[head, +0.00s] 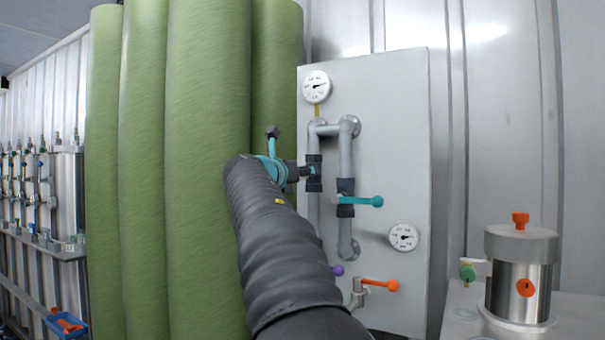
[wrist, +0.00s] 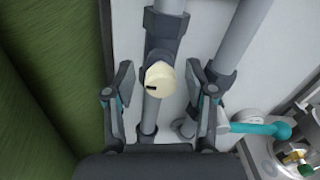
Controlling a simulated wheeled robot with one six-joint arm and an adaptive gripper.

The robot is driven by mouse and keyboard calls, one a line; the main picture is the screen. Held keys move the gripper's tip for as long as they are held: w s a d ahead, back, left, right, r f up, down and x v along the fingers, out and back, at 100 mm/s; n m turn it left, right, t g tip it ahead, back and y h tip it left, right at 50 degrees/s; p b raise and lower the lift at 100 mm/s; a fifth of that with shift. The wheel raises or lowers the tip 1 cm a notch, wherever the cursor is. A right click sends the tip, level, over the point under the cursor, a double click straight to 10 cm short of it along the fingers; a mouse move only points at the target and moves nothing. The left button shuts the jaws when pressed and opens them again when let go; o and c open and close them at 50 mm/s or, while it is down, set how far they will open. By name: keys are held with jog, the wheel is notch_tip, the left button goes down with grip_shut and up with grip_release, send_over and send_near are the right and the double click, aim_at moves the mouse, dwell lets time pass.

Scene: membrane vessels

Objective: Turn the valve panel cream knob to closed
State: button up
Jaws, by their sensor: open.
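The cream knob (wrist: 161,79) shows in the wrist view on a dark valve body (wrist: 164,30) on a grey vertical pipe.
A teal lever (head: 360,201) sits right of the gripper; it also shows in the wrist view (wrist: 262,128). An orange lever (head: 380,285) and a purple knob (head: 338,270) are lower. Two gauges (head: 317,87) are on the panel. Green columns (head: 205,150) stand close at left.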

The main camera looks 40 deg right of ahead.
grip_shut()
